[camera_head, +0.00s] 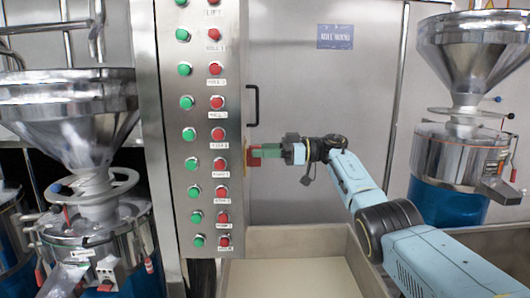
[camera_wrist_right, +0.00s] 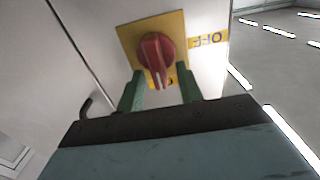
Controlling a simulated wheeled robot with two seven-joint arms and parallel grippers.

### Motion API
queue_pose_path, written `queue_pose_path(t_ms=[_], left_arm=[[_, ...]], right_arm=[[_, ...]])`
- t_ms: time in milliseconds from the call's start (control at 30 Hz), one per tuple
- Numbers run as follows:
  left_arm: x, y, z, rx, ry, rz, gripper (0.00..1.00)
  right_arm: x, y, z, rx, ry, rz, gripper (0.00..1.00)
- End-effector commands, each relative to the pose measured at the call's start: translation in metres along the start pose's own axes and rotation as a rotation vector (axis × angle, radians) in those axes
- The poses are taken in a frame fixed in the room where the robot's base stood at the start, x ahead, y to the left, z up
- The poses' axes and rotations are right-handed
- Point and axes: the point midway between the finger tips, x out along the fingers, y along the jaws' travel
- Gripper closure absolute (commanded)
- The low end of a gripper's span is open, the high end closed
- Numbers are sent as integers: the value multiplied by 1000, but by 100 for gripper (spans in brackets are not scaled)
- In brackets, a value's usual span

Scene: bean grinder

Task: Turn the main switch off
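The main switch is a red rotary knob (camera_wrist_right: 155,58) on a yellow square plate (camera_wrist_right: 127,38), fixed to the side face of the control cabinet. An OFF label (camera_wrist_right: 208,40) is beside the plate, upside down in the right wrist view. The knob's grip bar points down in that view, towards my gripper. My right gripper (camera_wrist_right: 160,73) is open, its green fingers on either side of the bar with visible gaps. In the head view the right gripper (camera_head: 260,152) comes from the right to the switch, where the plate (camera_head: 248,155) is partly hidden. My left gripper is not in view.
The control cabinet (camera_head: 172,60) carries columns of green and red buttons on its front. Steel grinders with funnels stand at left (camera_head: 70,110) and right (camera_head: 470,60). A steel bin (camera_head: 290,238) lies below my right arm. A door handle (camera_head: 254,105) is behind the switch.

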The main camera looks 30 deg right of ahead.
Motion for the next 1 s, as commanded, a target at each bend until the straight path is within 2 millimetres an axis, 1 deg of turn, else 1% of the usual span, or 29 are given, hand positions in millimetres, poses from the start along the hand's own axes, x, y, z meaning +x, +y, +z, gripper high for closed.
queue_pose_path(t_ms=[33, 267, 433, 667, 867, 1000], left_arm=[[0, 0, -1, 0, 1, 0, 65], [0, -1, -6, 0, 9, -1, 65], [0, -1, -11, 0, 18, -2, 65], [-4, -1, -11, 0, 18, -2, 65], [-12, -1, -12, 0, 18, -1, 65], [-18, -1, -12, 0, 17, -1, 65]], right_arm=[[0, 0, 0, 0, 0, 0, 70], [0, 0, 0, 0, 0, 0, 100], [0, 0, 0, -2, -1, 0, 100], [-1, -1, 1, -49, -3, 0, 100], [-1, -3, 1, -166, -5, 0, 100], [-1, -5, 2, -287, -6, 0, 100]])
